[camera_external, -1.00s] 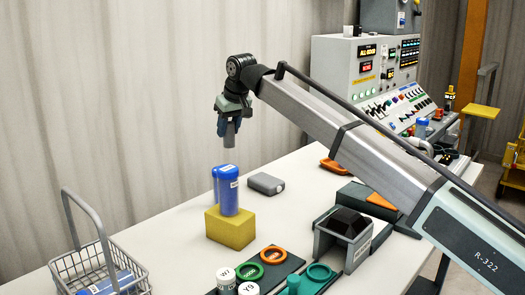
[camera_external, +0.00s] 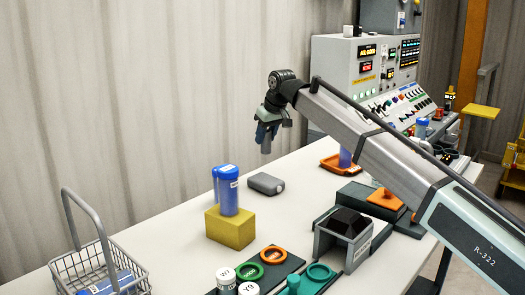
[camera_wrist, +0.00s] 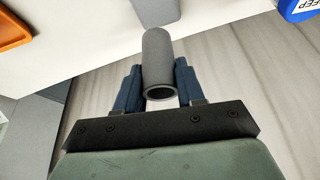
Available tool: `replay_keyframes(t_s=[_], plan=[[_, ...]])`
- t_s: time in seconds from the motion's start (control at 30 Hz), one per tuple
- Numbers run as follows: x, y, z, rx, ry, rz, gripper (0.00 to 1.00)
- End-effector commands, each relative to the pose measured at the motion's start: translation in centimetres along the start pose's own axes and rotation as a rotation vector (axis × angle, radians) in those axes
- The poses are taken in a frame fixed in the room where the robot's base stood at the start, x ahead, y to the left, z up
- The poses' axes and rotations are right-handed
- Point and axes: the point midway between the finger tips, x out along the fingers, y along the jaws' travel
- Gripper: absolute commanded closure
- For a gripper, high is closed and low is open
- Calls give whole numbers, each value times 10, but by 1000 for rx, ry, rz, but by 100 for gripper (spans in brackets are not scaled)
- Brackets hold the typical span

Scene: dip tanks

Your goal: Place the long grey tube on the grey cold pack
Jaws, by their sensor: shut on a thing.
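The long grey tube (camera_external: 266,146) is held in my gripper (camera_external: 267,133), pointing down and a little tilted, in the external view. In the wrist view, the tube (camera_wrist: 161,52) sits between the two dark blue fingers of my gripper (camera_wrist: 159,84), with its hollow near end showing. The fingers are shut on it. The grey cold pack (camera_external: 265,184) lies flat on the white table. The tube is in the air above the table, apart from the pack, and appears above it in the external view.
Two blue containers (camera_external: 228,197) stand at a yellow block (camera_external: 230,228), left of the cold pack. An orange tray (camera_external: 330,164) with a blue item lies to the right. A wire basket (camera_external: 140,268) is front left. Dark fixtures (camera_external: 343,230) stand front right.

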Motion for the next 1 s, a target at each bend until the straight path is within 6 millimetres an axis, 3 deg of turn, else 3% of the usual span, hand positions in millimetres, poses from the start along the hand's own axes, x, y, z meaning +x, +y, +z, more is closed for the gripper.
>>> replay_keyframes(t_s=[0.3, 0.73, 1.0], plan=[[44, 0, 19, 0, 0, 0, 100], [82, 0, 35, 0, -1, 0, 100], [86, 0, 35, 0, 1, 0, 100]])
